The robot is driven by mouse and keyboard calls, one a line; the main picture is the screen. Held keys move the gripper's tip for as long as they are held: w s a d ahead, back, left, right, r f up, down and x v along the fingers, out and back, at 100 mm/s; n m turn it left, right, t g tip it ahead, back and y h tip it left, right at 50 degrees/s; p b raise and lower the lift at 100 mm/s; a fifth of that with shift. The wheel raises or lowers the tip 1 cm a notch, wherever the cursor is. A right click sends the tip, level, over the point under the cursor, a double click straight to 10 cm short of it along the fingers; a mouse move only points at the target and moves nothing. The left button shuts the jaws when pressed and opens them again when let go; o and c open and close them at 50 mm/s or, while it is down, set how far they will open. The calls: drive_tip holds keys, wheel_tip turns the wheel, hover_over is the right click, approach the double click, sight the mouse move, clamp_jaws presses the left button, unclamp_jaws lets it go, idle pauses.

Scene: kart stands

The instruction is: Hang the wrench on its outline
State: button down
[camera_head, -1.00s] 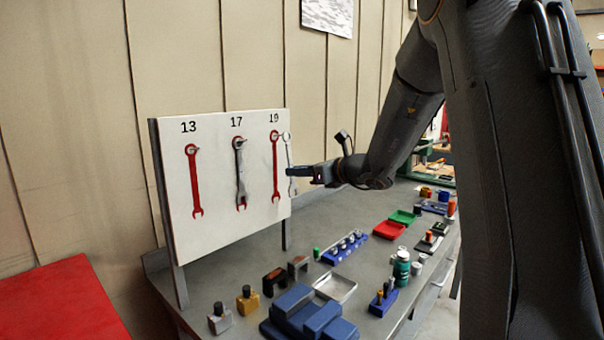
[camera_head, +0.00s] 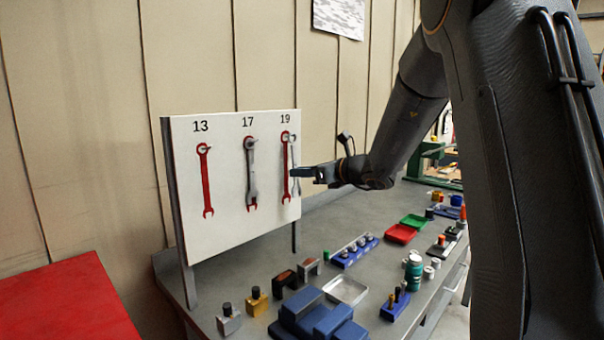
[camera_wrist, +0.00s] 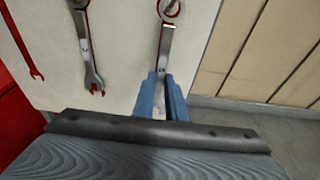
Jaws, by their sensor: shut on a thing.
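A white board (camera_head: 225,180) carries red wrench outlines marked 13, 17 and 19, with pegs. My gripper (camera_head: 302,173) is shut on a silver wrench (camera_head: 293,156), held upright, ring end up, close to the 19 outline (camera_head: 285,170) and slightly right of it in the head view. In the wrist view the blue fingers (camera_wrist: 161,100) grip the lower shank of this wrench (camera_wrist: 165,45). Its ring overlaps the red ring of the outline and appears around the peg; I cannot tell whether it is on it. The wrench's lower end is hidden by the fingers.
Another wrench (camera_head: 251,170) hangs on the 17 outline; the 13 outline (camera_head: 205,180) is bare. The grey bench (camera_head: 255,262) below holds blue blocks (camera_head: 312,316), a metal tray (camera_head: 346,290), red and green trays and small parts. A red surface (camera_head: 70,305) is at the lower left.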

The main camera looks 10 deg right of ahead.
drive_tip(key=c, duration=1.7)
unclamp_jaws()
